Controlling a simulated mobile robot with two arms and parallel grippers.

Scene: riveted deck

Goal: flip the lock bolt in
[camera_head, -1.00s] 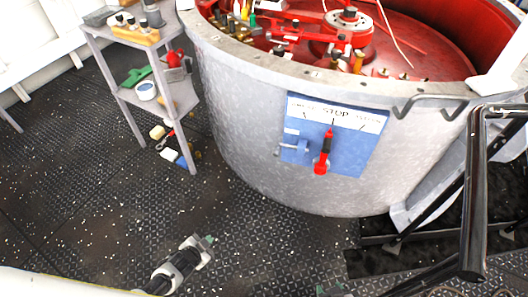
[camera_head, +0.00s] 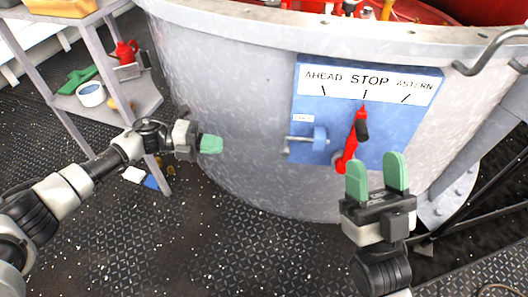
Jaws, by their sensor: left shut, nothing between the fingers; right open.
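A blue panel (camera_head: 318,90) marked AHEAD, STOP and ASTERN is fixed on the curved grey drum. The lock bolt (camera_head: 302,139), a metal rod in a blue block, lies level at the panel's lower left, its rod end pointing left. A red lever (camera_head: 347,153) with a black grip stands near STOP, to the right of the bolt. My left gripper (camera_head: 212,144) is shut and empty, left of the bolt and apart from it. My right gripper (camera_head: 378,173) is open with green fingertips up, below and right of the lever's base. I cannot tell whether it touches the panel.
A metal shelf (camera_head: 137,97) with a red can (camera_head: 126,52) and a white-blue bowl (camera_head: 91,94) stands at the left. A bent metal handle (camera_head: 495,48) sticks out at the upper right. Black rails and steps lie at the lower right.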

